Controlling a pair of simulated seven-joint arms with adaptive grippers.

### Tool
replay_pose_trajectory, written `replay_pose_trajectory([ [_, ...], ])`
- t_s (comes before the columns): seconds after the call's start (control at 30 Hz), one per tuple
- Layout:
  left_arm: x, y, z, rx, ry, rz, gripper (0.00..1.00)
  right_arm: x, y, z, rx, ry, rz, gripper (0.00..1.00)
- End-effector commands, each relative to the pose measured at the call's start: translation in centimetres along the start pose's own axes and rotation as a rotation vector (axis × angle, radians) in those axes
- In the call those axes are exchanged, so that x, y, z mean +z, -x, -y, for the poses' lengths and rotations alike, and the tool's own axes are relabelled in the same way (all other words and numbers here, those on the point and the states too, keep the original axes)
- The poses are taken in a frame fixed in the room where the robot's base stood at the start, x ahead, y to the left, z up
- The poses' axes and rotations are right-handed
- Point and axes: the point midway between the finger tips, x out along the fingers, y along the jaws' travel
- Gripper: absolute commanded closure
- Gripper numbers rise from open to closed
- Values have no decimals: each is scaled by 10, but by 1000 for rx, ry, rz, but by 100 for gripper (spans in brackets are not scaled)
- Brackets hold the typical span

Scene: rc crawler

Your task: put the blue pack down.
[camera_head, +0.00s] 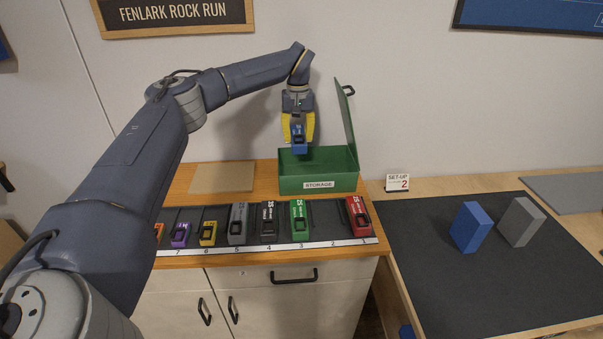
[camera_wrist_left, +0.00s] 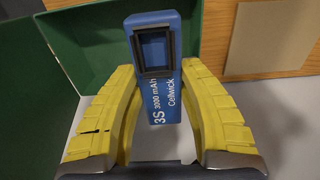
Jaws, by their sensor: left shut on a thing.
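The blue pack (camera_head: 300,142) is in my left gripper (camera_head: 299,126), whose yellow fingers are shut on its two sides. It hangs over the open green storage box (camera_head: 319,184), near the left part of its opening. In the left wrist view the blue pack (camera_wrist_left: 166,100) shows a dark square frame on top and the print "3S 3000 mAh Cellwick", between the yellow fingers of the left gripper (camera_wrist_left: 160,90). The green box (camera_wrist_left: 95,45) shows around it there. The box's inside is mostly hidden in the head view. My right gripper is not in view.
The box lid (camera_head: 346,120) stands open at the right. In front, a numbered rack (camera_head: 265,246) holds several coloured packs; slot 2 looks empty. A tan board (camera_head: 222,177) lies left of the box. A blue block (camera_head: 471,227) and a grey block (camera_head: 521,221) stand on the right-hand dark mat.

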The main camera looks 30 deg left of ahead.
Motion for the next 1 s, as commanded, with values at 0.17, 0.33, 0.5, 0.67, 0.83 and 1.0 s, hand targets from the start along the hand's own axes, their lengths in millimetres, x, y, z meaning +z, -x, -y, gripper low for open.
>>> replay_pose_trajectory([
  [0.17, 0, -42, 0, 0, 0, 2, 100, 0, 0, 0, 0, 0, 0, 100],
  [0.33, 0, -75, 0, 0, 0, 1, 100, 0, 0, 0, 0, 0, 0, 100],
  [0.5, 0, -95, -1, 1, 0, -1, 100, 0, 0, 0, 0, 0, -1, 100],
  [0.67, 0, -103, -1, 2, 0, -2, 100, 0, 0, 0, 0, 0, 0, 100],
  [0.83, 0, -110, -1, 1, 1, -1, 100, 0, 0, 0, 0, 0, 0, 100],
  [1.0, 0, -129, 0, 0, 0, 0, 100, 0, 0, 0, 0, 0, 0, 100],
])
